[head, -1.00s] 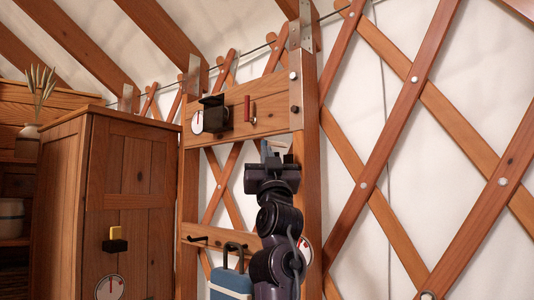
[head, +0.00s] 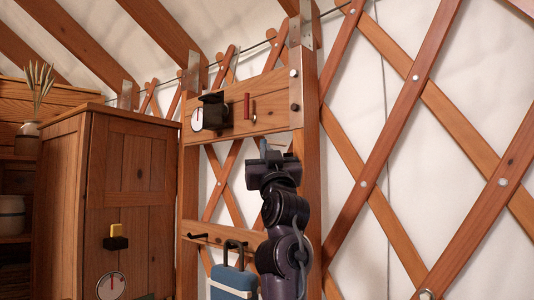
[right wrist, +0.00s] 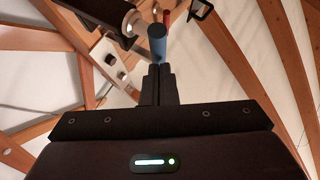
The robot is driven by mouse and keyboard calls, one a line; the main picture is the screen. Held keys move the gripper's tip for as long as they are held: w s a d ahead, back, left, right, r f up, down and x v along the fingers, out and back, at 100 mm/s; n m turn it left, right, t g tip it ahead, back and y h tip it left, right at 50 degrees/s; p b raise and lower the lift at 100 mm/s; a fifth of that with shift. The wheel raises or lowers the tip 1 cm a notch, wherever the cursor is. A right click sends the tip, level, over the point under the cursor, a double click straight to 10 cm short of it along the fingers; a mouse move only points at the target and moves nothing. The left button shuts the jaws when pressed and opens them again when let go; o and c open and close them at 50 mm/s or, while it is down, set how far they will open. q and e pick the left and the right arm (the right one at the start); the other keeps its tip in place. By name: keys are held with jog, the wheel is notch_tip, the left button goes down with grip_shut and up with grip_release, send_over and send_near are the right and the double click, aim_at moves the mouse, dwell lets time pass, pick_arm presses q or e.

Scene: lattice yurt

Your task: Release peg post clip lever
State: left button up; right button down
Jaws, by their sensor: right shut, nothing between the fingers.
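A wooden cross board (head: 266,100) on the post frame carries a red lever (head: 247,106) and a black clip-like piece with a white round dial (head: 197,119). My right gripper (head: 264,146) is just below the board, pointing up, and hides what is behind it. In the right wrist view its fingers (right wrist: 158,84) are shut and empty. A blue cylinder (right wrist: 157,42) shows just past the fingertips; I cannot tell whether they touch it. A red piece (right wrist: 167,17) shows behind it. My left gripper is not in view.
A wooden cabinet (head: 135,160) stands at left, with a yellow-and-black catch (head: 115,238) and a dial (head: 111,286). A lower rail (head: 215,236) has black pegs, and a blue case (head: 233,280) hangs beside my right arm. Lattice wall (head: 430,110) fills the right.

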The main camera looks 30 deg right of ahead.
jog(key=shift+w+a+r+n+g+y+p, duration=0.1)
jog(key=shift+w+r+n+g+y+p, duration=0.1)
jog(key=shift+w+n+g+y+p, duration=0.8)
jog(key=shift+w+a+r+n+g+y+p, duration=0.1)
jog(key=shift+w+r+n+g+y+p, duration=0.3)
jog(key=shift+p, duration=1.1)
jog(key=shift+w+a+r+n+g+y+p, duration=0.1)
jog(key=shift+w+n+g+y+p, duration=0.35)
jog(key=shift+n+g+y+p, duration=0.6)
jog(key=shift+m+h, duration=0.25)
jog(key=shift+h, duration=0.1)
